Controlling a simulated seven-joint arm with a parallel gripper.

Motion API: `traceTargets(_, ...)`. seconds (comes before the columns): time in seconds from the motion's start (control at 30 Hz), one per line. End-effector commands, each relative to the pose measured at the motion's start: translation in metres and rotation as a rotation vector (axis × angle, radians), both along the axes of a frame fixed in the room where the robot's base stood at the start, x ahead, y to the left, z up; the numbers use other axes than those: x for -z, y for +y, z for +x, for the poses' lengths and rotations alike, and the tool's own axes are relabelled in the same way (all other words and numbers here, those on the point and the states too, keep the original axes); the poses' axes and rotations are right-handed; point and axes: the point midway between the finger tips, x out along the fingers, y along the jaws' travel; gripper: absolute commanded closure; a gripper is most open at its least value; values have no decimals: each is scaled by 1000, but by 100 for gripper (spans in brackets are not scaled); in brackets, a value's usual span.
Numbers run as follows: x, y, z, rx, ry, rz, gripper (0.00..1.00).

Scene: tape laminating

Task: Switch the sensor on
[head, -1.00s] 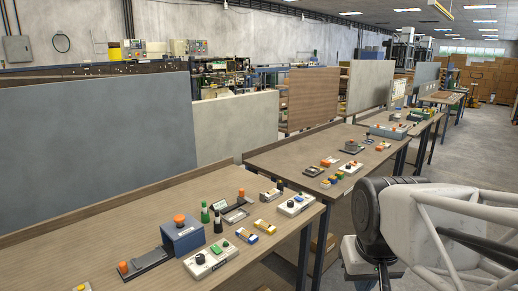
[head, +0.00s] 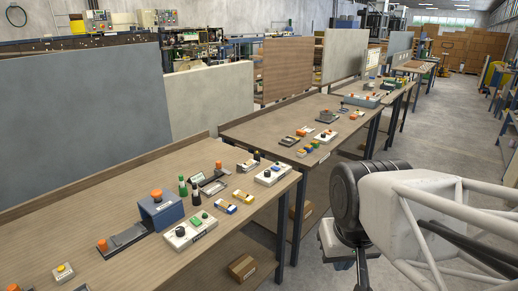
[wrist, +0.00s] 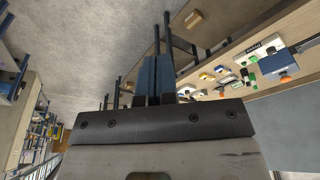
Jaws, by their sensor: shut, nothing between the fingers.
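I cannot tell which device is the sensor; no readable label marks it in these views. On the near bench (head: 110,200) stand a blue box with an orange knob (head: 160,208), a white control box with a black knob and green button (head: 189,234), and a similar white box (head: 272,175). A dark flat device with an orange button (head: 126,239) lies to the left. My gripper (wrist: 157,62) has its blue fingers shut and empty in the wrist view, apart from the bench devices at upper right. The head view does not show the gripper.
A yellow button box (head: 64,272) sits near the front left. A second bench (head: 285,125) holds more devices. A grey panel (head: 85,115) stands behind the near bench.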

Motion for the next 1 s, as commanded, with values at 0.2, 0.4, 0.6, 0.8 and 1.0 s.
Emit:
traceTargets(0.2,-13,0,24,23,9,6,100)
traceTargets(0.4,-28,-1,56,57,18,13,100)
traceTargets(0.6,-42,-1,92,92,30,20,100)
traceTargets(0.8,-55,-1,128,128,42,28,100)
traceTargets(1.0,-65,-2,165,165,52,35,100)
